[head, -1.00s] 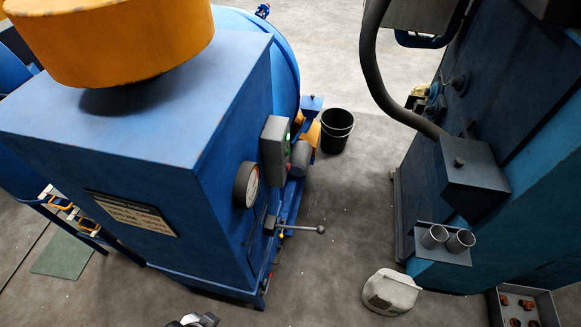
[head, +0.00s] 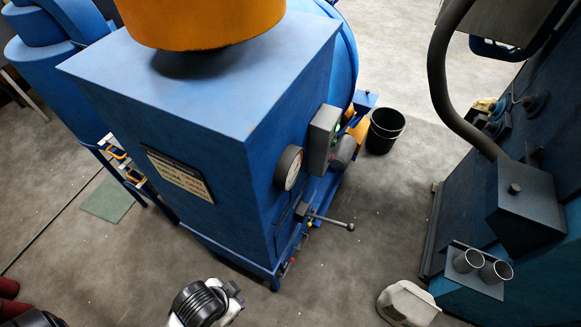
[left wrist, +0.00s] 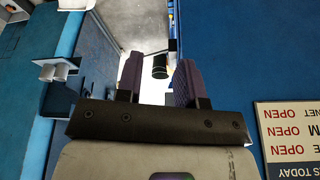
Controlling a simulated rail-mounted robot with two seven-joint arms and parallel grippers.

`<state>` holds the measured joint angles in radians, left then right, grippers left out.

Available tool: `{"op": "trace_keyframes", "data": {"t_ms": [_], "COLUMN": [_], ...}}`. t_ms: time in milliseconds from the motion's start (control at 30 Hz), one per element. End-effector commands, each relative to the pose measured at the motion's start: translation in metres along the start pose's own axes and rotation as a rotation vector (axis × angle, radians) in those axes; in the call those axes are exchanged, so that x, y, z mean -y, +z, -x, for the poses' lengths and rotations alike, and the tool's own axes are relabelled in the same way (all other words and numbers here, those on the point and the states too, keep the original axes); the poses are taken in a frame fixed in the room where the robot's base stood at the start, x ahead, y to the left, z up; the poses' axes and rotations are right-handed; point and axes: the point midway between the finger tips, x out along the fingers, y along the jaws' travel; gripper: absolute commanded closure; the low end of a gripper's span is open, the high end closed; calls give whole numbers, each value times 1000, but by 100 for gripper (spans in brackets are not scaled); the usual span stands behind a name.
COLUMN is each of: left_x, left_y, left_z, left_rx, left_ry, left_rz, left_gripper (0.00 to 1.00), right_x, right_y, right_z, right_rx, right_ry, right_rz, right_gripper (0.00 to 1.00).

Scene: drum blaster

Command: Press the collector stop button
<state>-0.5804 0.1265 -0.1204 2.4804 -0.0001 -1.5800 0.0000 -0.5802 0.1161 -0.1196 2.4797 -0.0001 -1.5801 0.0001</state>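The large blue machine (head: 160,100) carries a grey control box (head: 322,140) on its right side, seen at a steep angle. A small green spot shows on the box's outer face; a stop button cannot be made out there. A small red spot (head: 284,268) shows low on the machine's edge. In the left wrist view, my left gripper (left wrist: 159,82) is open and empty, beside a blue wall (left wrist: 225,50). In the head view, part of my arm with a black ring shows at the bottom, in front of the machine and apart from it. My right gripper is not in view.
A round gauge (head: 288,167) and a lever (head: 335,222) stick out below the box. A black bucket (head: 385,130) stands behind it. A pale sack (head: 406,303) lies on the floor. Floor between is clear.

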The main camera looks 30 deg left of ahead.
Motion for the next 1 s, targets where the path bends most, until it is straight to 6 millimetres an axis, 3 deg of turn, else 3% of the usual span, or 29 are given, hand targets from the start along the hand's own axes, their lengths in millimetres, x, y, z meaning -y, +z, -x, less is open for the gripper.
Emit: {"op": "trace_keyframes", "data": {"t_ms": [367,1000], "left_x": [0,-3], "left_y": [0,-1], "left_z": [0,0], "left_rx": [0,-1], "left_ry": [0,8], "left_rz": [1,11], "left_gripper": [100,100], "right_x": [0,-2], "right_y": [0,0], "right_z": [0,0], "right_rx": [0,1], "right_ry": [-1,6], "right_rz": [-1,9], "right_gripper": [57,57]}}
